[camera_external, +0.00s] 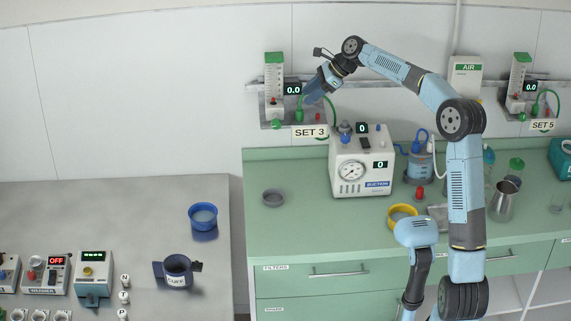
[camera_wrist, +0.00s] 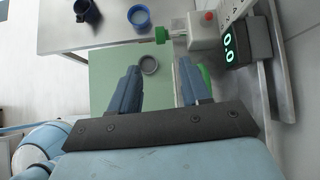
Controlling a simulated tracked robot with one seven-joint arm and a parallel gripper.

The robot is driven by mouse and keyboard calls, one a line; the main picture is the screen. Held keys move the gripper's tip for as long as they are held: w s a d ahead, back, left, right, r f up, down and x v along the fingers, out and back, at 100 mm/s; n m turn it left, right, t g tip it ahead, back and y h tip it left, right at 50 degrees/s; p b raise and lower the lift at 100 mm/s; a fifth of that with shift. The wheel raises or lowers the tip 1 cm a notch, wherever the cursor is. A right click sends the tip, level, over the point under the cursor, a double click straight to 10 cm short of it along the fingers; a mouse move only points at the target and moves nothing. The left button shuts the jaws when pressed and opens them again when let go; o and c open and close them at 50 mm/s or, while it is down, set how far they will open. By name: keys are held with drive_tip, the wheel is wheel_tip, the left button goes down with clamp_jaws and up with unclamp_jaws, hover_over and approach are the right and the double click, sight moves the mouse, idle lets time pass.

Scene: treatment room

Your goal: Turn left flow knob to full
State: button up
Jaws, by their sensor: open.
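The left flow meter (camera_external: 272,76) is on the wall rail above the SET 3 label, with a clear scaled tube. Its display (camera_external: 293,89) reads 0.0, as it does in the wrist view (camera_wrist: 228,48). A green knob-like part (camera_external: 277,124) is low on the unit and sticks out on a stem in the wrist view (camera_wrist: 161,35). A red part (camera_external: 273,101) is above it. My gripper (camera_external: 309,98) is just right of the unit. In the wrist view my gripper (camera_wrist: 159,67) is open and empty, its fingertips short of the green part and apparently not touching it.
A green hose (camera_external: 333,112) hangs close by my gripper. The suction unit (camera_external: 361,165) stands on the green counter (camera_external: 300,230) below. A second flow meter (camera_external: 519,75), above SET 5, is far right. The wall left of the left meter is clear.

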drive_tip(key=s+d+r+n+t+h, duration=0.1)
drive_tip(key=s+d+r+n+h, duration=0.1)
drive_tip(key=n, duration=1.1)
drive_tip(key=s+d+r+n+t+h, duration=0.1)
drive_tip(key=s+d+r+n+h, duration=0.2)
drive_tip(key=d+n, duration=0.6)
drive_tip(key=s+r+n, duration=0.2)
drive_tip(key=s+n, duration=0.1)
drive_tip(key=n, duration=0.1)
drive_tip(key=shift+s+d, duration=0.2)
drive_tip(key=shift+s, duration=0.15)
drive_tip(key=shift+r, duration=0.1)
drive_tip(key=shift+a, duration=0.1)
